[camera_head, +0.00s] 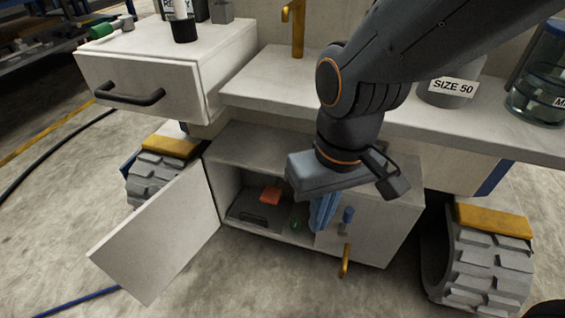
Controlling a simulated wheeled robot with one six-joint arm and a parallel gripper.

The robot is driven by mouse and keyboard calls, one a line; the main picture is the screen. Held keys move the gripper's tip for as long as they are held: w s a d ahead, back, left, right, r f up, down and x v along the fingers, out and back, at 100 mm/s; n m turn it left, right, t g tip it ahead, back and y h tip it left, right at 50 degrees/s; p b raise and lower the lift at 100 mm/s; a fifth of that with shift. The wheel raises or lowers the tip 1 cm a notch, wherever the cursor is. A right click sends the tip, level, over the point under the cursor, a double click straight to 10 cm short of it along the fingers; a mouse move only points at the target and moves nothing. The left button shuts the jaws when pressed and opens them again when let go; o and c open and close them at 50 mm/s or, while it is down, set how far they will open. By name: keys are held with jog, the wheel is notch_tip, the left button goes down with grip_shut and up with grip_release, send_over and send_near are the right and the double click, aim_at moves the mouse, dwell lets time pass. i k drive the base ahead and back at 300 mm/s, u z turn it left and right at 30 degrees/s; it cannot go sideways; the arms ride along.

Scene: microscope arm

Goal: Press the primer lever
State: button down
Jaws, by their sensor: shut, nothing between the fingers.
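My gripper (320,222) hangs from the dark arm in front of the low cabinet under the counter. Its bluish fingers point down and are together, with nothing seen between them. Just right of the fingers, a small lever with a blue grip (348,215) stands out from the cabinet front. Below it is a yellow-orange handle (345,262), pointing down. No label shows which of these is the primer lever. The fingers look close to the blue grip, but I cannot tell whether they touch. My gripper's body hides part of the cabinet front and opening.
The cabinet door (155,240) hangs open at the left. Inside are a dark tray (255,217) and a red-orange item (270,194). Treaded wheels flank the cabinet.

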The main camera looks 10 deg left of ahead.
aim_at(271, 195)
jog(key=u, duration=0.95)
jog(key=k, duration=0.45)
jog(key=z, duration=0.95)
